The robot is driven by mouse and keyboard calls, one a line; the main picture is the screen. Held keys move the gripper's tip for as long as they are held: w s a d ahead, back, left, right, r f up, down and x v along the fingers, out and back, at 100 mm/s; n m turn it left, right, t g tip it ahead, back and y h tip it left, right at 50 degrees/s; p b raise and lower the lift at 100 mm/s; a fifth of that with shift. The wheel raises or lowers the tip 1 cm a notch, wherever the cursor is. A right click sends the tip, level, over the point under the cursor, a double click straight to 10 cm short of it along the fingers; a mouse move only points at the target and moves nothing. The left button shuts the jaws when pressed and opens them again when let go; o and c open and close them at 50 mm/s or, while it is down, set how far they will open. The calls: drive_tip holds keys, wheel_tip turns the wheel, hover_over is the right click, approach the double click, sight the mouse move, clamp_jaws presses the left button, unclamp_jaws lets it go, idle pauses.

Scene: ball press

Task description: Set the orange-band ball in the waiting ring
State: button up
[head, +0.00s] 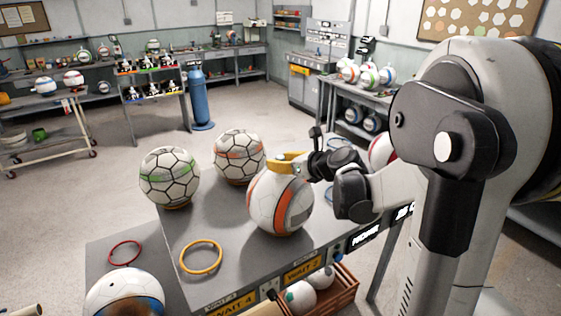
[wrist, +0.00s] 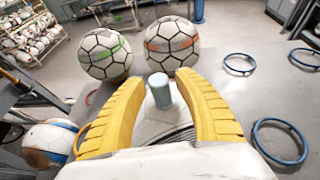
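A white ball with a broad orange band (head: 281,203) is at the middle of the grey bench in the head view. My gripper (head: 287,162) is at its top. In the wrist view the yellow fingers (wrist: 163,78) stand apart on both sides of a pale blue-grey stub (wrist: 160,92), with narrow gaps showing. A panelled ball with a thin orange line (head: 240,157) stands behind, also in the wrist view (wrist: 171,44). A yellow ring (head: 201,258) and a red ring (head: 125,252) look empty. I cannot tell whether the broad-banded ball touches the bench.
A panelled ball with a green line (head: 170,177) stands at the left. A white, blue and brown ball (head: 125,296) is at the front left. Blue rings (wrist: 280,140) lie at the right in the wrist view. A wooden crate of balls (head: 318,290) is below the front edge.

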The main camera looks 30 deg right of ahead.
drive_tip(key=shift+s+d+r, duration=0.1)
drive_tip(key=shift+s+r, duration=0.2)
drive_tip(key=shift+r, duration=0.1)
drive_tip(key=p+v, duration=0.3)
drive_tip(key=v, duration=0.8)
drive_tip(key=s+a+f+n+g, duration=0.2)
drive_tip(key=s+a+n+g, duration=0.15)
drive_tip(key=a+n, duration=0.5)
drive_tip(key=s+a+f+n+g, duration=0.1)
drive_tip(key=s+a+n+g, duration=0.1)
drive_tip(key=s+a+n, duration=0.5)
drive_tip(key=s+a+f+n+h, duration=0.1)
drive_tip(key=s+a+n, duration=0.1)
drive_tip(key=n, duration=0.7)
drive_tip(key=s+a+n+h, duration=0.1)
drive_tip(key=s+n, duration=0.3)
drive_tip(key=n, duration=0.5)
drive_tip(key=shift+a+f+g, duration=0.35)
drive_tip(key=shift+a+f, duration=0.05)
drive_tip(key=shift+a, duration=0.45)
drive_tip(key=shift+n, duration=0.25)
